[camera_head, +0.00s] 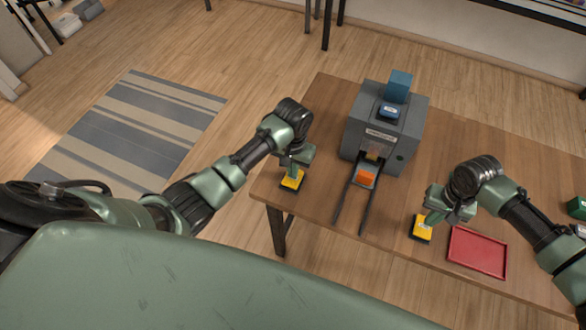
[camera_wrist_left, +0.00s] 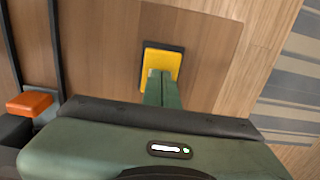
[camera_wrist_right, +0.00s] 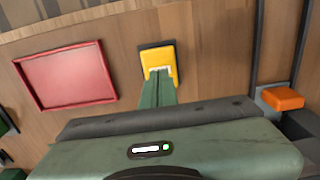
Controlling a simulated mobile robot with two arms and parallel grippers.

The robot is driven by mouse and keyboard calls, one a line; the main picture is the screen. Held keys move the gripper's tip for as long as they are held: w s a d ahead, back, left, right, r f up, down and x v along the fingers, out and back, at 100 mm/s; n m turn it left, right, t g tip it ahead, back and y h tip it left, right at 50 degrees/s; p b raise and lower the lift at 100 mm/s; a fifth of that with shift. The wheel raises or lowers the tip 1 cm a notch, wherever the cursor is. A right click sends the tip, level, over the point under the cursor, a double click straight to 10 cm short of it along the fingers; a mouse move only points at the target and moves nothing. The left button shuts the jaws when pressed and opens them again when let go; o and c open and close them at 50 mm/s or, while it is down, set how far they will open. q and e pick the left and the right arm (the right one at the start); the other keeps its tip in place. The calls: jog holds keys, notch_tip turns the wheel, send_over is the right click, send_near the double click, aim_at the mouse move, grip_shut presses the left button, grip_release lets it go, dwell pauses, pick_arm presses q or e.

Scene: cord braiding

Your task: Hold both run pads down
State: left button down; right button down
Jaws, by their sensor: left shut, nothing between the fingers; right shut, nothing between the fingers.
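The left yellow run pad (camera_head: 291,181) on its dark base sits near the table's left end; it also shows in the left wrist view (camera_wrist_left: 160,65). My left gripper (camera_head: 294,170) is shut and empty, its fingertips over that pad. The right yellow run pad (camera_head: 421,231) sits near the front edge, and it shows in the right wrist view (camera_wrist_right: 157,60). My right gripper (camera_head: 428,216) is shut and empty, its fingertips at that pad. Both tips appear to touch the pads, but I cannot tell how far the pads are pressed.
A grey machine (camera_head: 382,130) with a blue block (camera_head: 398,85) on top stands between the pads. An orange block (camera_head: 366,178) sits at its opening, between two dark rails (camera_head: 344,205). A red tray (camera_head: 478,252) lies right of the right pad. A green object (camera_head: 577,207) is at far right.

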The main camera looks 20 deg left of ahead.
pick_arm(q)
jog(key=shift+f, duration=0.25)
jog(key=shift+f, duration=0.65)
pick_arm(e)
jog(key=shift+f, duration=1.1)
